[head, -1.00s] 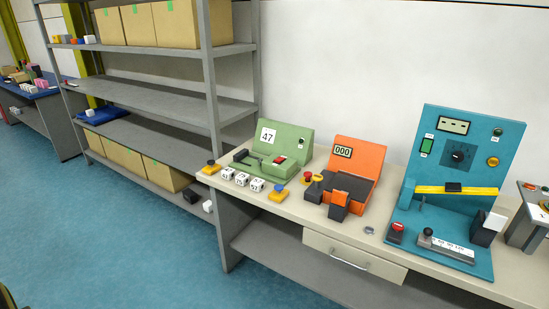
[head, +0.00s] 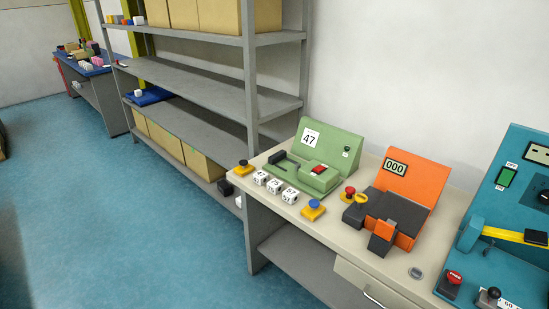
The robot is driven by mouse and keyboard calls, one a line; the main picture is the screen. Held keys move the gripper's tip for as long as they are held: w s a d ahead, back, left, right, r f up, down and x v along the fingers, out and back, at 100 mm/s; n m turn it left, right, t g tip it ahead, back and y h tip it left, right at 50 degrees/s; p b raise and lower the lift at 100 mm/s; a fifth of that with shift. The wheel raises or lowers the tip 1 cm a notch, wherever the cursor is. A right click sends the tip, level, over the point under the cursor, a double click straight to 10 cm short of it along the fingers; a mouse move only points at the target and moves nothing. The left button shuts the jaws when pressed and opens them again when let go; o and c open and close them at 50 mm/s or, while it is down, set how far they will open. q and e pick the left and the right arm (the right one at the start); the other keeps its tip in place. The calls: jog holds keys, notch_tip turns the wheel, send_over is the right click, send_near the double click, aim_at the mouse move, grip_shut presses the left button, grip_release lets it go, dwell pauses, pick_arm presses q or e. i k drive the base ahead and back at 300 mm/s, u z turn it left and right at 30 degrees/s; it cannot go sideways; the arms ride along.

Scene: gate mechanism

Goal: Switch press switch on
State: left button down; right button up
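The teal press-like machine (head: 492,213) stands on the bench at the right edge of the head view, cut off by the frame. Neither of my grippers is in view.
A green device marked 47 (head: 340,148) and an orange device showing 000 (head: 420,182) stand left on the bench (head: 335,237). Several white number cubes and buttons lie before them. Grey shelves (head: 215,85) stand further left. Blue floor (head: 130,220) is open in front.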

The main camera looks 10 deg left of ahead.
aim_at(318, 169)
jog(key=u, duration=0.05)
jog(key=i, duration=0.8)
jog(key=z, duration=0.65)
jog(key=i, duration=0.35)
jog(key=z, duration=0.35)
